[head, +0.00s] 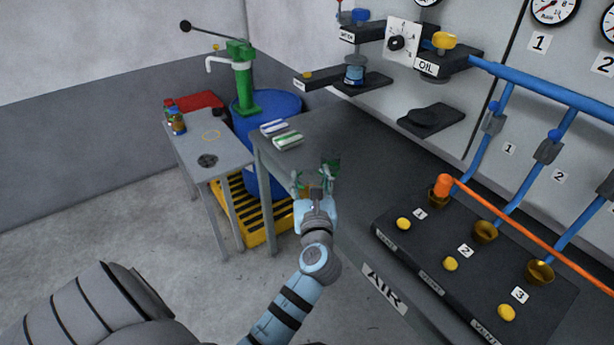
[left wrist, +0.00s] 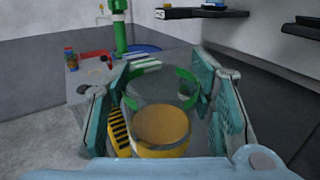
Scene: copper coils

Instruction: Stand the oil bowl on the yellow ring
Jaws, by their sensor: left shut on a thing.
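My left gripper (head: 316,186) is shut on the oil bowl, a clear vessel with amber oil (left wrist: 162,125) at its bottom and green parts at its rim. In the left wrist view the bowl sits between the two teal fingers (left wrist: 158,112). In the head view the bowl (head: 311,180) is partly hidden by the gripper, by the left edge of the dark bench. The yellow ring (head: 211,135) is a thin outline on the small grey table (head: 188,141), left of and beyond the gripper. The right gripper is not in view.
On the small table are small bottles (head: 176,121), a red tray (head: 201,101) and a dark round grate (head: 207,161). A blue drum (head: 270,108) with a green pump (head: 241,75) stands behind. Two pale packs (head: 287,141) lie on the bench (head: 345,140). Wall shelves (head: 432,118) are at right.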

